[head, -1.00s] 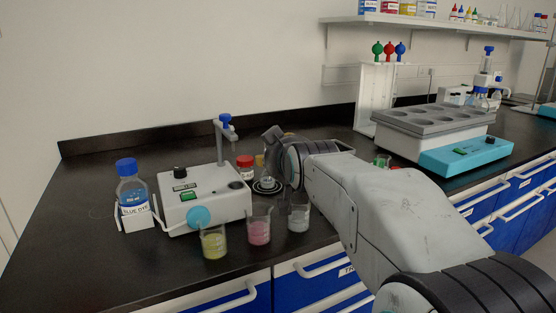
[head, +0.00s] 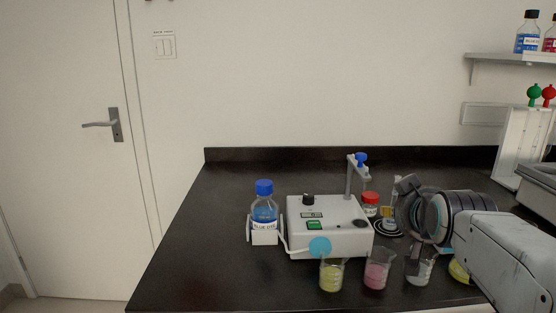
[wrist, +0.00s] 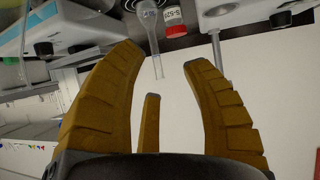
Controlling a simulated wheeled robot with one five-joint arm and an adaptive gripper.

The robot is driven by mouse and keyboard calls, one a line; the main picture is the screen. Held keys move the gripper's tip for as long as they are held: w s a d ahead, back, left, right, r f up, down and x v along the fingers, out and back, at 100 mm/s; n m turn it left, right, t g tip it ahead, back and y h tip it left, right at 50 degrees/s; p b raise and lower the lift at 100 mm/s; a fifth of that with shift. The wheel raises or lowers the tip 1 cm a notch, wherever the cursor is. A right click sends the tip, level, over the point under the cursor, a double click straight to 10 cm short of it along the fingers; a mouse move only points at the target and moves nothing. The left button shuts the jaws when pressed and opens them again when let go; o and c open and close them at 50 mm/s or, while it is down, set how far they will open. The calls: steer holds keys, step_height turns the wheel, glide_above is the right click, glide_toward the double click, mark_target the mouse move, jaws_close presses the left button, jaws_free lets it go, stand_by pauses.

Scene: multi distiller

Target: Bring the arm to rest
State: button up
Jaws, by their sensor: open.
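My arm (head: 505,250) reaches in from the right edge in the head view, with the forearm raised over the counter's front. My gripper (head: 402,195) is at its left end, above the back of the counter and partly hidden by the wrist. In the wrist view my gripper (wrist: 166,70) shows its brown ridged fingers spread apart, with nothing between them.
A white device (head: 345,240) and a blue-capped bottle (head: 264,208) stand left of my arm. Beakers with yellow (head: 331,275), pink (head: 376,275) and clear contents (head: 419,270) line the front. A red-lidded jar (head: 370,203) is behind. The black counter's left end (head: 200,250) is bare.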

steer(key=s+a+r+g+p, duration=0.1)
steer(key=s+a+g+p, duration=0.2)
steer(key=s+p, duration=0.4)
steer(key=s+a+r+n+g+y+p, duration=0.1)
steer(key=s+a+r+g+p, duration=0.1)
steer(key=s+p, duration=0.6)
steer(key=s+a+r+g+y+p, duration=0.1)
steer(key=s+a+r+g+p, duration=0.1)
steer(key=s+p, duration=0.5)
steer(key=s+a+g, duration=0.1)
steer(key=s, duration=0.3)
steer(key=shift+a+r+n+g, duration=0.2)
steer(key=shift+a+n+g, duration=0.15)
steer(key=shift+n+g, duration=0.05)
